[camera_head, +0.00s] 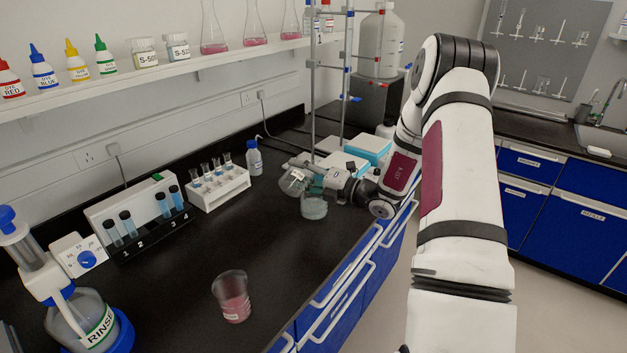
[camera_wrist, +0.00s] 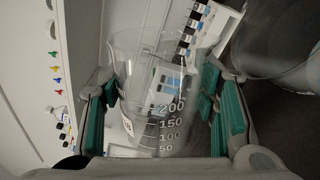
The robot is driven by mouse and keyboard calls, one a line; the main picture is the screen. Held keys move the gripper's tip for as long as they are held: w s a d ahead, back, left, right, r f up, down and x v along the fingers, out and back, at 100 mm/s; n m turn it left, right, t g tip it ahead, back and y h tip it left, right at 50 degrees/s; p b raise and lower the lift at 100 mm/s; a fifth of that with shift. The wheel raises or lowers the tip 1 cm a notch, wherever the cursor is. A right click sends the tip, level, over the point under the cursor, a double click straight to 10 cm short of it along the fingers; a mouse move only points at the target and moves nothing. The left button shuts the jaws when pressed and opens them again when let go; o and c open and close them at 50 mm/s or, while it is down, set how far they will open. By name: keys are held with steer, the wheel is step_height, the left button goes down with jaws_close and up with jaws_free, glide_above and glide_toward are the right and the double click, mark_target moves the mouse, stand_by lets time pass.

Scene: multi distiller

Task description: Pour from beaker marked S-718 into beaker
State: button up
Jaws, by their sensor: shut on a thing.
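My gripper (camera_head: 312,180) is shut on a clear glass beaker (camera_head: 291,182), which is tilted well over to the left above the bench. In the wrist view, this beaker (camera_wrist: 148,85) sits between the teal finger pads, with white volume marks and a partly hidden label that seems to end in "18". A second beaker (camera_head: 314,208) stands upright on the bench just below and right of the held one, with pale greenish contents. Another beaker (camera_head: 236,306) with pink liquid and a label stands upright at the front of the bench. No stream of liquid is discernible.
A white vial rack (camera_head: 220,192), a small blue-capped bottle (camera_head: 254,158) and a numbered black tube holder (camera_head: 150,233) stand behind and left. A rinse bottle (camera_head: 90,322) is at front left. Boxes (camera_head: 368,146) and a stand (camera_head: 345,75) lie beyond my gripper. The middle bench is clear.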

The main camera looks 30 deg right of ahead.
mark_target(294, 188)
steer(key=shift+a+f, duration=0.1)
steer(key=shift+a, duration=0.05)
steer(key=shift+s+a+r+n, duration=0.2)
steer(key=shift+r+n, duration=0.25)
steer(key=shift+n, duration=0.65)
step_height(294, 188, down, 2)
steer(key=n+b, duration=0.1)
steer(key=n, duration=0.2)
steer(key=shift+a, duration=0.15)
steer(key=n, duration=0.1)
steer(key=f+n+b, duration=0.1)
steer(key=shift+s+a+n, duration=0.15)
steer(key=shift+a+n, duration=0.15)
steer(key=shift+a, duration=0.1)
steer(key=shift+s+a+f+n+b, duration=0.3)
steer(key=shift+a+n, duration=0.2)
steer(key=shift+n, duration=0.1)
steer(key=s+a+f+n+b, duration=0.1)
steer(key=a+f+n+b, duration=0.2)
steer(key=f+n+b, duration=0.1)
steer(key=shift+s+f+n, duration=0.25)
steer(key=shift+f+n, duration=0.4)
steer(key=shift+n, duration=0.15)
steer(key=shift+a, duration=0.1)
